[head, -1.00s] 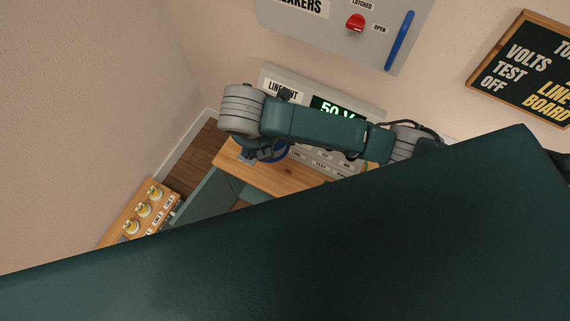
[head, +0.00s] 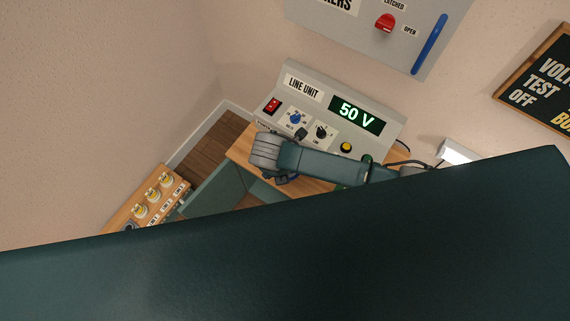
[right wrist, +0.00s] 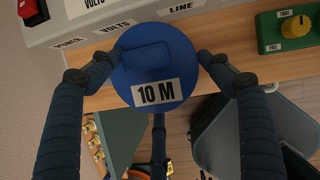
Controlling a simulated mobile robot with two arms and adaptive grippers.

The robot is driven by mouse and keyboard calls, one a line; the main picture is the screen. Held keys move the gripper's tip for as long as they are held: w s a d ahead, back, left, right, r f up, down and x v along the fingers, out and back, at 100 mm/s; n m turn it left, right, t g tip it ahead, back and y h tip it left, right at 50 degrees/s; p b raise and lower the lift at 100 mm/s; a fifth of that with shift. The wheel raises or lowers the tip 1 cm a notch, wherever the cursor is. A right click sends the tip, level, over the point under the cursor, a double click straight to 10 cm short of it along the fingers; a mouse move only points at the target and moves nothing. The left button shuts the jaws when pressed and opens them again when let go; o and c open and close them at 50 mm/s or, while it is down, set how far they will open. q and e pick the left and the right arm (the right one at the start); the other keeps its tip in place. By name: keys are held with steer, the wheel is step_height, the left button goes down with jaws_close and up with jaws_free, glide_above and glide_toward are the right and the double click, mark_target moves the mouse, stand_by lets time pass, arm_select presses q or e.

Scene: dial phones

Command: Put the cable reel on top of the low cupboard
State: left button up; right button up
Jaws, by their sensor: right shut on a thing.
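The cable reel (right wrist: 155,68) is a round blue disc with a white "10 M" label, in the middle of the right wrist view. My right gripper (right wrist: 160,75) is shut on it, one dark finger on each side. The reel is in front of the wooden bench edge in that view; its height above the bench is unclear. In the head view my right gripper (head: 287,178) is mostly hidden below my grey wrist. My left gripper is not in view. I cannot clearly identify the low cupboard; a wooden top (head: 181,192) with several yellow-and-white pieces stands at lower left.
The line unit (head: 357,93), reading 50 V, stands on the wooden bench (head: 240,152) against the wall. Below it is a green panel (head: 212,190). A grey bin (right wrist: 205,140) and a green box with a yellow knob (right wrist: 295,27) are at right. My dark arm blocks the lower head view.

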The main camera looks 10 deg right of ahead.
steer(key=shift+f, duration=1.3)
steer(key=shift+f, duration=0.15)
steer(key=o, duration=1.9)
steer(key=shift+c, duration=0.2)
steer(key=p+v, duration=0.1)
steer(key=v, duration=1.1)
